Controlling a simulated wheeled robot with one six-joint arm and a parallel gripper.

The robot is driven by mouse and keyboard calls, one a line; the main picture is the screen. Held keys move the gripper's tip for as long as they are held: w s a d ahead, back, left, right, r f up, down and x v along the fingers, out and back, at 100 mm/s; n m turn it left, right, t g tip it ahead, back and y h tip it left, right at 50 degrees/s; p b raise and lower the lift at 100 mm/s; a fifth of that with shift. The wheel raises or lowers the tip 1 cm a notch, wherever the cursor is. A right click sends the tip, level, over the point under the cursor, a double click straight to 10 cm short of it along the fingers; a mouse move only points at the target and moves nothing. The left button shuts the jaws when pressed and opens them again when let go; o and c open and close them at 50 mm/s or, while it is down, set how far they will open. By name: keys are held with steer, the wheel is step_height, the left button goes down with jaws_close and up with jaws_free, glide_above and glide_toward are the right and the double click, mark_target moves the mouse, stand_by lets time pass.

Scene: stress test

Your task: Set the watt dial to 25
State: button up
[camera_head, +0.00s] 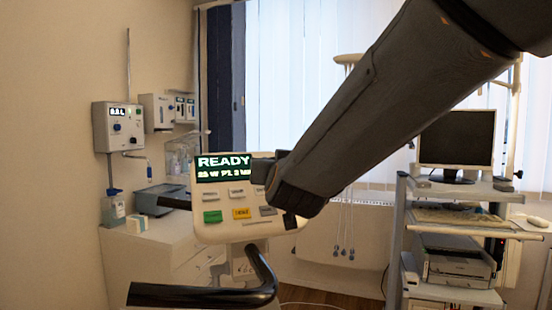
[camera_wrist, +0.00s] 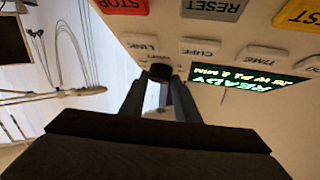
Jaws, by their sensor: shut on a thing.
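The control panel (camera_head: 223,228) is a cream console on a stand with black handlebars. Its display (camera_head: 222,168) reads READY, with a smaller line that seems to say 25 W, though it is blurred. The display also shows upside down in the wrist view (camera_wrist: 245,80). The dark watt dial (camera_wrist: 160,72) sits on the panel beside the LAMP and CUFF buttons. My gripper (camera_wrist: 160,84) is shut on the dial, one finger on each side. In the head view my arm covers the panel's right side and hides the dial.
Green, yellow and grey buttons (camera_head: 240,213) lie on the panel near my gripper. The handlebar (camera_head: 205,295) curves below. A cart (camera_head: 462,232) with monitor and printer stands right; a white cabinet (camera_head: 150,250) and wall devices stand left.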

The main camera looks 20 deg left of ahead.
steer(key=shift+a+r+m+h+p, duration=0.1)
steer(key=shift+m+h+p, duration=0.5)
steer(key=shift+m+p, duration=0.35)
steer(key=shift+t, duration=0.3)
steer(key=o, duration=1)
steer(key=shift+o, duration=0.2)
steer(key=shift+b+v, duration=0.95)
steer(key=shift+v, duration=3)
steer(key=shift+r, duration=0.1)
